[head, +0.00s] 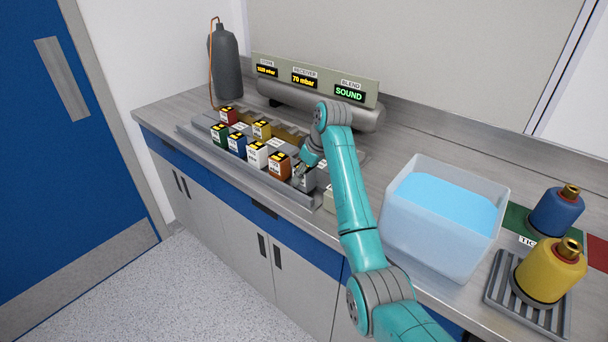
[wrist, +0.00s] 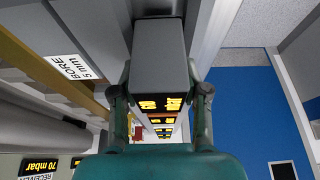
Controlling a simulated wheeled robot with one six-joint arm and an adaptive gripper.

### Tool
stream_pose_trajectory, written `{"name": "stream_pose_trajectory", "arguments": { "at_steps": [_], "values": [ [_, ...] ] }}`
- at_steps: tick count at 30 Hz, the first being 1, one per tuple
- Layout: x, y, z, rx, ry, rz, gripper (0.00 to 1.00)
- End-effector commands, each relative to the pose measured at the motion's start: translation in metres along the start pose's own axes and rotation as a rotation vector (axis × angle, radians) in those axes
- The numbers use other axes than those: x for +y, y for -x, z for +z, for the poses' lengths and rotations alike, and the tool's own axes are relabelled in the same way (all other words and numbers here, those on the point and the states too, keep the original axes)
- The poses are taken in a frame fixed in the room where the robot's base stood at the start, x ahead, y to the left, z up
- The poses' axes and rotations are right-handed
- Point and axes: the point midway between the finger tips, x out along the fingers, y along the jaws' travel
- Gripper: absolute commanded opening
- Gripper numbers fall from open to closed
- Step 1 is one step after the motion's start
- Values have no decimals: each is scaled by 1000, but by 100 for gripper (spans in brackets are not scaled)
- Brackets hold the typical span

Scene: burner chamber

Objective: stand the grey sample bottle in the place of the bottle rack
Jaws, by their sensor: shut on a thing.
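My gripper (head: 303,170) is at the front row of blocks, right of the orange one. In the wrist view its two fingers (wrist: 160,95) are shut on the sides of a grey block (wrist: 158,50) with a black and yellow display. The block shows partly in the head view (head: 309,183), behind the fingers. I cannot tell whether it is clear of the surface. A dark grey bottle (head: 227,65) with a copper tube stands upright at the back left, apart from my gripper. I cannot make out which thing is the bottle rack.
Red (head: 228,115), green (head: 219,136), blue (head: 237,145), white (head: 257,155), orange (head: 279,166) and yellow (head: 261,130) blocks stand close by. A tub of blue liquid (head: 430,245), a blue bottle (head: 556,213) and a yellow bottle (head: 549,272) on a ribbed tray (head: 500,290) stand right.

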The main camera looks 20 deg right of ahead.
Motion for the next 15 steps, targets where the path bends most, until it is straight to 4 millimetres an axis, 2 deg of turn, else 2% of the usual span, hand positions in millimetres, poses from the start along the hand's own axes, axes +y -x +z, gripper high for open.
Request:
{"name": "stream_pose_trajectory", "arguments": {
  "at_steps": [12, 13, 15],
  "values": [
    [0, -7, 3, 0, 1, 0, 5],
    [0, -7, 3, 0, 1, 0, 50],
    [0, -7, 3, 0, 1, 0, 68]
  ]
}}
